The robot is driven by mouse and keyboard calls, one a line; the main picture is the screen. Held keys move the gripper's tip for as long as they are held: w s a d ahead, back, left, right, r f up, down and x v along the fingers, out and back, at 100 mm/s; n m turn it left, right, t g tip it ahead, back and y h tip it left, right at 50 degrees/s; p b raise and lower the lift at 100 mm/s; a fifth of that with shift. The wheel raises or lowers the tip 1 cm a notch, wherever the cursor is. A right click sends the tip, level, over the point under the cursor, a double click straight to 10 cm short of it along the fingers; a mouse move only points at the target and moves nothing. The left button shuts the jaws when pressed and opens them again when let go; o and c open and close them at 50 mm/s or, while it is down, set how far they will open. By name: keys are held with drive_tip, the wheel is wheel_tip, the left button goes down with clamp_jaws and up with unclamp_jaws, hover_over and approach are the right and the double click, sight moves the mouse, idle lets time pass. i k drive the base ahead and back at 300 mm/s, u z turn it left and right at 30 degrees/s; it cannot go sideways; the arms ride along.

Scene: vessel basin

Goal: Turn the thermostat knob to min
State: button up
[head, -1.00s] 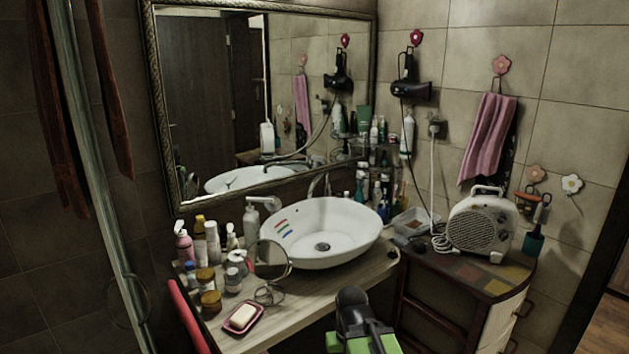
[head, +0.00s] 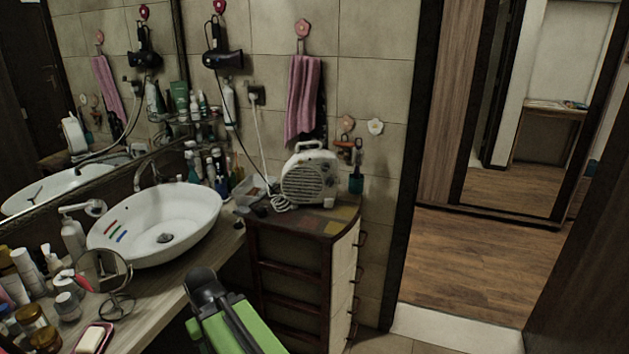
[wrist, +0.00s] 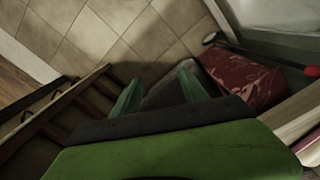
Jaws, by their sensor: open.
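A white fan heater (head: 310,178) with a round front grille and a top handle stands on the small cabinet in the head view. The thermostat knob cannot be made out at this size; small dark marks show on the heater's upper casing. My gripper (wrist: 162,92) is open in the wrist view, with its two fingers apart and nothing between them. It points down toward the tiled floor. The heater is not in the wrist view. In the head view my green and black arm is at the bottom centre, lower than the heater and apart from it.
The cabinet (head: 292,226) has drawers on its right side. A sink basin (head: 150,225) and a counter crowded with bottles are on the left. A cord and small tray lie left of the heater. A doorway with wooden floor (head: 470,260) opens on the right.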

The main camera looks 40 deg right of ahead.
sight(325, 168)
drive_tip(key=u, duration=1.5)
drive_tip(key=k, duration=1.1)
drive_tip(key=z, duration=0.65)
drive_tip(key=i, duration=0.5)
drive_tip(key=u, duration=0.15)
